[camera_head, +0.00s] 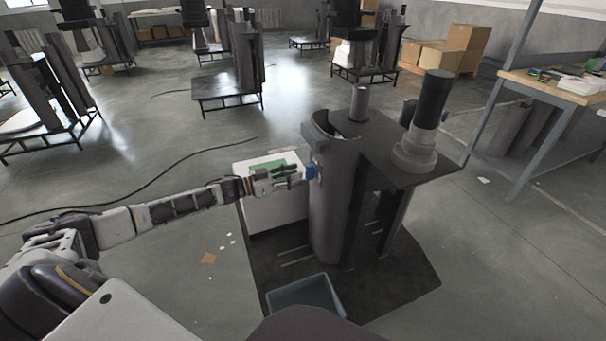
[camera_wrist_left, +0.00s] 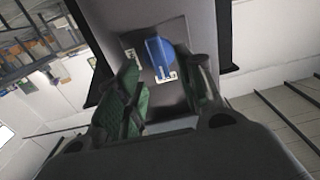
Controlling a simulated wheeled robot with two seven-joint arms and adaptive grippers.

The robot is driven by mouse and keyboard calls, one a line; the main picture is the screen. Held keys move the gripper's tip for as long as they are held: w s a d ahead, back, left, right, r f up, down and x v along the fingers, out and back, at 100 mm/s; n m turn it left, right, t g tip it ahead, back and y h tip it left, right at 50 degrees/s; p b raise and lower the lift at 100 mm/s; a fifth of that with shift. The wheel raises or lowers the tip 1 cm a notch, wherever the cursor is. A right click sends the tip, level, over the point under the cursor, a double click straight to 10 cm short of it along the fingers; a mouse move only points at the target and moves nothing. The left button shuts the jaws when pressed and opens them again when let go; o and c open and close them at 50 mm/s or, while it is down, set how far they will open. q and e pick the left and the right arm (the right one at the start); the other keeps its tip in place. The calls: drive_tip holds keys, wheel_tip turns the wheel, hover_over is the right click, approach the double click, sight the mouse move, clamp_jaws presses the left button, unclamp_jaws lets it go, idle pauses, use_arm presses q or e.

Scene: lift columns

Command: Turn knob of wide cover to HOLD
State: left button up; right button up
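The wide cover (camera_head: 328,215) is a tall dark grey curved shell on the lift column, in the middle of the head view. Its blue knob (camera_head: 311,172) sits high on the side facing my left arm. In the left wrist view the knob (camera_wrist_left: 158,54) stands on the cover (camera_wrist_left: 190,28) among small white label plates, whose lettering is too small to read. My left gripper (camera_head: 292,176) is beside the knob. Its green-padded fingers (camera_wrist_left: 162,84) are apart, on either side of the knob's line; I cannot tell whether they touch it. My right gripper is out of view.
A dark top plate (camera_head: 385,155) with a black-topped cylinder (camera_head: 429,105) adjoins the cover. A white box (camera_head: 272,208) stands behind my left gripper. A grey-blue bin (camera_head: 305,294) lies in front at the foot. A workbench (camera_head: 550,88) is at right. Floor at left is mostly open, with a cable.

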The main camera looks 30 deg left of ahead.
use_arm(q)
drive_tip(key=shift+b+x, duration=0.3)
drive_tip(key=shift+x, duration=1.7)
clamp_jaws()
